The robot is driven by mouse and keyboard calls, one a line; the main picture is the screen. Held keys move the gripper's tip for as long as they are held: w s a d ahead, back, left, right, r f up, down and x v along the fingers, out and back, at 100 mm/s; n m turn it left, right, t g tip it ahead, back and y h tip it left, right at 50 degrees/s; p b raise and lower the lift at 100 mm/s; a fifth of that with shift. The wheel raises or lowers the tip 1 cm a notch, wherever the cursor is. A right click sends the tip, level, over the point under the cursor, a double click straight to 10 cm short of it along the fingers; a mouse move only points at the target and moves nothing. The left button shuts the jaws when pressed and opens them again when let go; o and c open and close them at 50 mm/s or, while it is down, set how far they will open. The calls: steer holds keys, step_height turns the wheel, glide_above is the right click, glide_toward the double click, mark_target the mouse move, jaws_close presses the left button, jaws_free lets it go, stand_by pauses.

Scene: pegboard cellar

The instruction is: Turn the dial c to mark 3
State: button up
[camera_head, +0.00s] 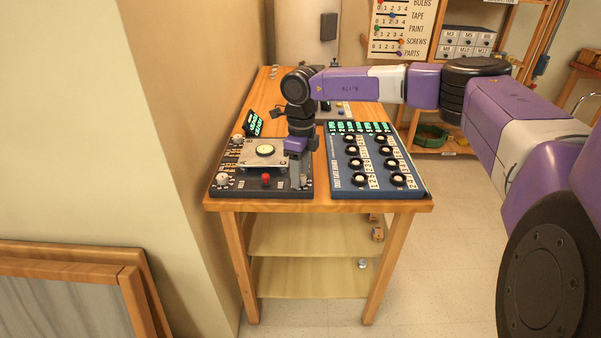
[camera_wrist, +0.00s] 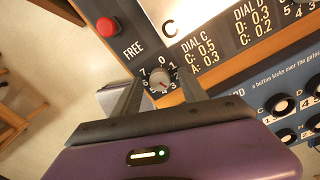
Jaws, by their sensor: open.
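Dial c (camera_wrist: 159,80) is a small round grey knob with numbers around it, beside the printed words "DIAL C", in the wrist view. A small reddish mark shows on its face; I cannot read surely which number it points to. My gripper (camera_wrist: 162,77) is open, with one finger on each side of the knob; whether they touch it is unclear. In the head view my gripper (camera_head: 299,182) points down at the front right corner of the dark control panel (camera_head: 240,189), largely hiding the dial there.
A red button (camera_wrist: 107,27) sits on the same panel and also shows in the head view (camera_head: 265,178). A blue panel (camera_head: 340,190) with several black knobs stands close on the right. The wooden table's front edge (camera_head: 320,205) is near.

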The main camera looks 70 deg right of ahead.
step_height(320, 180, up, 8)
steer(key=shift+d+f, duration=0.1)
steer(key=shift+f, duration=0.05)
steer(key=shift+w, duration=0.1)
stand_by(0.6)
